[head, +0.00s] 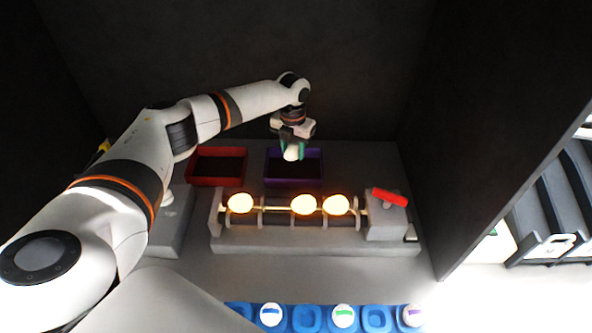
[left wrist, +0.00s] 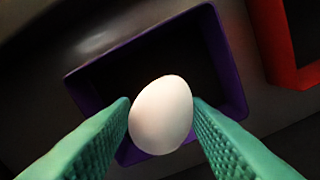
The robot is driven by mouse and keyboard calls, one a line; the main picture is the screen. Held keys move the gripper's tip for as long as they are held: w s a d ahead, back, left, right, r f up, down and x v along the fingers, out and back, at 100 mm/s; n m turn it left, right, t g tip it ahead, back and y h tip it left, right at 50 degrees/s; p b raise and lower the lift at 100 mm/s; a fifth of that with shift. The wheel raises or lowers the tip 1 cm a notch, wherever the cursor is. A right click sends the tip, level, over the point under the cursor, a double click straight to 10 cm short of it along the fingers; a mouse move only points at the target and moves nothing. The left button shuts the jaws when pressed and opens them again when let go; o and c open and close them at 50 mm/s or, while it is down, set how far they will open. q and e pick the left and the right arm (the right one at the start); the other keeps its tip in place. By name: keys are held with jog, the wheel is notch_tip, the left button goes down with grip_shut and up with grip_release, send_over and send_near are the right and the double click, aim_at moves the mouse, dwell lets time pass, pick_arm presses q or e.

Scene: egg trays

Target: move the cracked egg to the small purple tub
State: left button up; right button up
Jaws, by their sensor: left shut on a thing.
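A white egg (left wrist: 161,115) is held between the green fingers of my left gripper (head: 292,149). No crack shows on the side facing the left wrist camera. The egg (head: 291,154) also shows in the head view, just under the fingertips. The small purple tub (head: 294,180) is below and around the egg in the picture, with a dark inside. Its purple rim (left wrist: 215,45) frames the egg in the left wrist view. The egg appears to be above the tub; its exact height is hard to tell. My right gripper is not in view.
A red tub (head: 217,181) stands left of the purple one. In front, a roller stand (head: 318,246) carries three glowing eggs (head: 304,204) and a red handle (head: 389,197) at its right. Several blue holders (head: 306,318) line the front edge. A dark wall closes the right side.

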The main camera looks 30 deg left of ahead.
aim_at(294, 168)
pick_arm(q)
jog(key=shift+f+b, duration=0.45)
jog(key=shift+f, duration=0.3)
jog(key=shift+f+b, duration=1.35)
jog(key=shift+f, duration=0.45)
dwell(0.9)
dwell(0.4)
jog(key=o, duration=0.7)
